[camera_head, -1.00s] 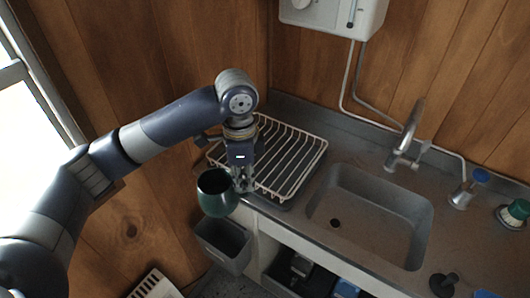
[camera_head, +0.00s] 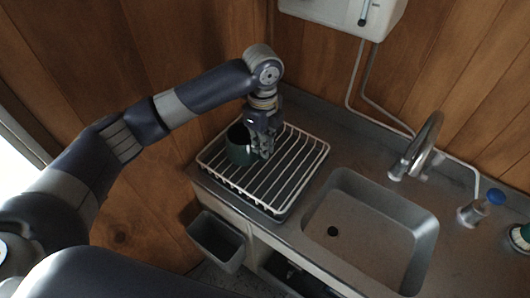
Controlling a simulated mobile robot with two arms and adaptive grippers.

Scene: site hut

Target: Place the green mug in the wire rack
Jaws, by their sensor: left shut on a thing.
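The green mug (camera_head: 239,146) is in my left gripper (camera_head: 262,153), which is shut on it. The mug looks upright, with its open top facing up, over the left part of the white wire rack (camera_head: 300,176). I cannot tell whether its base touches the rack's bars. The rack sits on the counter left of the sink and holds nothing else that I see. The gripper is on the mug's right side and hides part of it. My right gripper is not in view.
The sink (camera_head: 372,232) with its tap (camera_head: 418,148) lies right of the rack. A grey bin (camera_head: 216,240) hangs below the counter's left front. Wooden walls close off the back and left.

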